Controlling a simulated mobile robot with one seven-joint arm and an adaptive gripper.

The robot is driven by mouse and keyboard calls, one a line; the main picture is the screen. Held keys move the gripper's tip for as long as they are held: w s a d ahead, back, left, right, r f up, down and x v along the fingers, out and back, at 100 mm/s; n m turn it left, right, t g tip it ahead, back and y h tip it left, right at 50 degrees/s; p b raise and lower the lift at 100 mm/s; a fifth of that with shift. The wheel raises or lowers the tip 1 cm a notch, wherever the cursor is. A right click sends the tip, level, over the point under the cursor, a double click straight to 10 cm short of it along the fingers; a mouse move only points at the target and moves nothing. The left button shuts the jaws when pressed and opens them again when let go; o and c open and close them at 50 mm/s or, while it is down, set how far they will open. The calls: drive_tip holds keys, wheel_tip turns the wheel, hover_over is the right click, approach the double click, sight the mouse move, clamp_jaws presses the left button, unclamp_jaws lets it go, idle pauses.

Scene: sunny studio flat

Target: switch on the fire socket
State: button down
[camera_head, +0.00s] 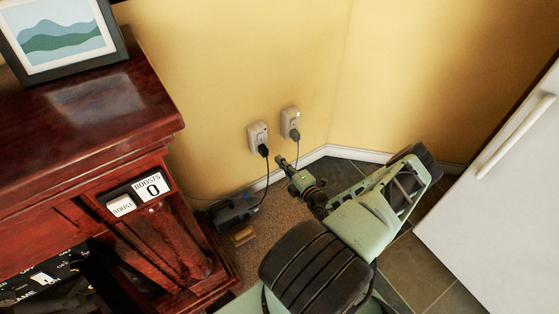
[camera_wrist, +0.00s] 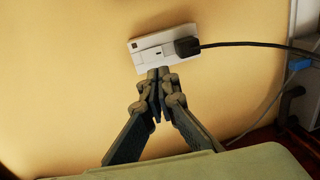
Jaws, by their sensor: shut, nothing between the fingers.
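Two pale wall sockets show low on the yellow wall in the head view: a left socket (camera_head: 256,133) with a black plug in its lower part, and a right socket (camera_head: 290,117) with a dark grey plug. No label tells me which is the fire socket. My gripper (camera_head: 281,160) is shut and empty, just below and between them in that view. In the wrist view, my gripper (camera_wrist: 158,72) points at one white socket (camera_wrist: 146,47) with a black plug (camera_wrist: 187,46). The tips appear at its edge; I cannot tell whether they touch. A small dark mark shows at the socket's far end.
A dark red wooden cabinet (camera_head: 95,100) with a framed picture (camera_head: 60,38) stands left. Cables hang there. A white door-like panel (camera_head: 500,200) stands right.

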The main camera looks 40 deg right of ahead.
sight(262, 141)
drive_tip(key=w, duration=0.3)
drive_tip(key=w+f+b, duration=0.1)
drive_tip(key=w, duration=0.3)
drive_tip(key=w+b, duration=0.1)
drive_tip(key=w, duration=0.3)
drive_tip(key=shift+d+f, duration=0.2)
drive_tip(key=shift+d, duration=0.1)
drive_tip(key=shift+f+b, duration=0.1)
drive_tip(key=shift+b, duration=0.35)
